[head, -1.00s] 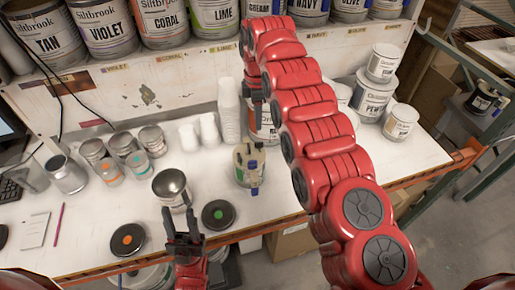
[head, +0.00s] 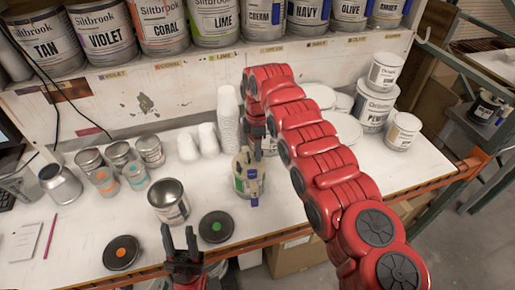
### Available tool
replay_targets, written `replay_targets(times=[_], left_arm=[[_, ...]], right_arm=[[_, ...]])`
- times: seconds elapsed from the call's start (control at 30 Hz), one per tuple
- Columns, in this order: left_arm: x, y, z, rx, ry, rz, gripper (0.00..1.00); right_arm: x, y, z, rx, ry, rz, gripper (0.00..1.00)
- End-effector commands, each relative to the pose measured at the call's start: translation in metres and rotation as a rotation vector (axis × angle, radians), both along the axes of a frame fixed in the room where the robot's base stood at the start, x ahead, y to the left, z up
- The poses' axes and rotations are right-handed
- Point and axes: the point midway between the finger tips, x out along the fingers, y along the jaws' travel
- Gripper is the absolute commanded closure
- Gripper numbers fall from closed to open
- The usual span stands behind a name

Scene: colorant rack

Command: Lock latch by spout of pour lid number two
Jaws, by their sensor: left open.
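A small can with a beige pour lid and blue latch parts (head: 247,178) stands upright near the middle of the table. A blue part hangs at its front right edge. Which side its spout is on is too small to tell. My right gripper (head: 257,146) points down just behind the lid, partly hidden by my own arm; its finger opening is not clear, nor whether it touches the lid. My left gripper (head: 180,238) is open and empty at the front edge, left of the can and in front of an open metal can (head: 169,203).
Two dark discs, one with a green dot (head: 215,226) and one with an orange dot (head: 121,253), lie at the front. A white cup stack (head: 229,120) stands behind the lidded can. Small jars (head: 122,155) stand left; paint cans (head: 375,102) stand right. A shelf overhangs behind.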

Motion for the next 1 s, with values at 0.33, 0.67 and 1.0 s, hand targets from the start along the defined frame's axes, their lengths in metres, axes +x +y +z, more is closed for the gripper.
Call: replay_targets(times=[0.33, 0.67, 1.0], left_arm=[[0.0001, 0.0, -0.0001, 0.0, 0.0, 0.0, 0.56], [0.0, 0.0, -0.0024, 0.0, 0.0, 0.0, 0.56], [0.0, 0.0, -0.0075, 0.0, 0.0, 0.0, 0.56]], right_arm=[[0.0, 0.0002, 0.0, 0.0, 0.0, 0.001, 1.0], [0.0001, 0.0004, -0.0008, 0.0, 0.0, -0.01, 1.0], [0.0004, 0.0006, -0.0004, 0.001, -0.001, -0.051, 1.0]])
